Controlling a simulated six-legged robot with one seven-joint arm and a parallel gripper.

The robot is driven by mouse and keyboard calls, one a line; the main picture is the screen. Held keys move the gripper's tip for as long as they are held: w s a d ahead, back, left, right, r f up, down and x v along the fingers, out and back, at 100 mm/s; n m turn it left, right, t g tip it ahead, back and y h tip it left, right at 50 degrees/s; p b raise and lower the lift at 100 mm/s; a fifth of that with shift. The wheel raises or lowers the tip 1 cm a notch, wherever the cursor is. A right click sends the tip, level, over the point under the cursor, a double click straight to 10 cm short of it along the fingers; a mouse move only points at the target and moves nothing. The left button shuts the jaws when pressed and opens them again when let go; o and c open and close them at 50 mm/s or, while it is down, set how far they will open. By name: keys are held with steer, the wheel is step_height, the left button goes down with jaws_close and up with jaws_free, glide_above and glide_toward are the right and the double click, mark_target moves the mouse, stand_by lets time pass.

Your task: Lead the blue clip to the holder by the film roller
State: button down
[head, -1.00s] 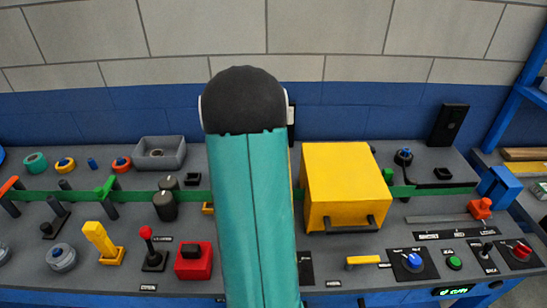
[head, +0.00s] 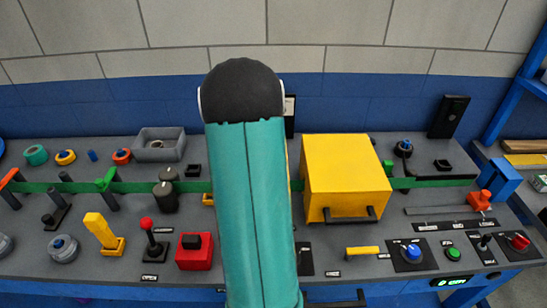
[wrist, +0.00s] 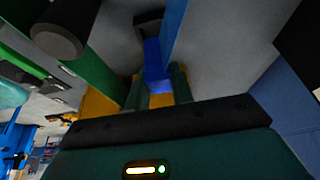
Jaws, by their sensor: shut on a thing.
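In the wrist view my gripper (wrist: 157,92) is shut on the blue clip (wrist: 154,60), which sticks out beyond the two fingertips. A dark holder (wrist: 149,24) lies just past the clip's far end; I cannot tell whether they touch. The dark film roller (wrist: 60,32) is at the upper left of that view, apart from the clip. In the head view the dark roller pair (head: 165,195) stands on the bench, left of my arm, with a small black holder (head: 193,170) beside it. My gripper and the clip are hidden behind my arm there.
A green film strip (head: 130,187) runs along the bench. A large yellow box (head: 345,178) stands right of my arm. A grey bin (head: 158,145) is at the back left. A red block (head: 194,252) and a red-knobbed lever (head: 150,240) stand in front.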

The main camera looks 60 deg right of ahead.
steer(key=shift+f, duration=0.25)
steer(key=shift+f, duration=0.35)
steer(key=shift+f, duration=0.45)
steer(key=shift+f, duration=0.7)
steer(key=shift+a, duration=0.1)
steer(key=c, duration=1.1)
jaws_free()
